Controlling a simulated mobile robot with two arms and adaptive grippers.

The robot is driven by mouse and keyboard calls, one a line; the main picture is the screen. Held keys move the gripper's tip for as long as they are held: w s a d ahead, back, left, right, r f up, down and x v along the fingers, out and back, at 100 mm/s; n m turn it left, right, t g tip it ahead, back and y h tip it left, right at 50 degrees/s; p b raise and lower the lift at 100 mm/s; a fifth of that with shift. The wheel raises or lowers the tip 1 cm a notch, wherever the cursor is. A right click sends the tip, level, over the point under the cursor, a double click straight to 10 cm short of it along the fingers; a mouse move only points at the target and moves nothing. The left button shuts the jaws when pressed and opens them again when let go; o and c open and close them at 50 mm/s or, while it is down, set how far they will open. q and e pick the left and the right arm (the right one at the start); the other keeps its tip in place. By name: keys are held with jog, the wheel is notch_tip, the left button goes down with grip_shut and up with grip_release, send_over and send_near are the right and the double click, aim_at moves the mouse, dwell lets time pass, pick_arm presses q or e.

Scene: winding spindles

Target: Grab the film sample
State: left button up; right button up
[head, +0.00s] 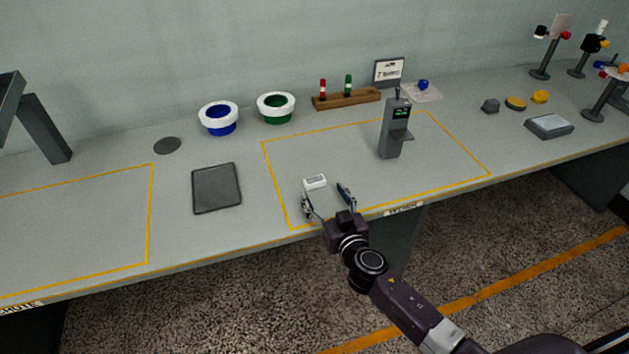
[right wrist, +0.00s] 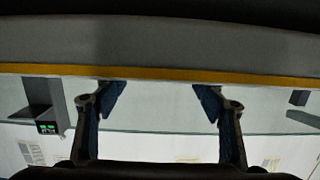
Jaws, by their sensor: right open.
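A clear sheet with a blue knob (head: 422,92) lies at the back. My left gripper is not in view.
A dark tray (head: 216,188) lies left. Blue (head: 219,119) and green (head: 276,108) rings and a wooden rack (head: 346,99) stand behind.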

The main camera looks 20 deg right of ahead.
aim_at(316, 182)
jog(key=w, duration=0.3)
jog(key=shift+w+a+r, duration=0.1)
jog(key=shift+w+a, duration=0.1)
jog(key=shift+a, duration=0.1)
jog(key=shift+w, duration=0.5)
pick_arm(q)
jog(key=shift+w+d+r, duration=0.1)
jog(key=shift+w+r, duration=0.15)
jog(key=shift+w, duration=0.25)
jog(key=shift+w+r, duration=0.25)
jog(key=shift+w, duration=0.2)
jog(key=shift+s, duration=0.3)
pick_arm(e)
jog(key=c, duration=0.9)
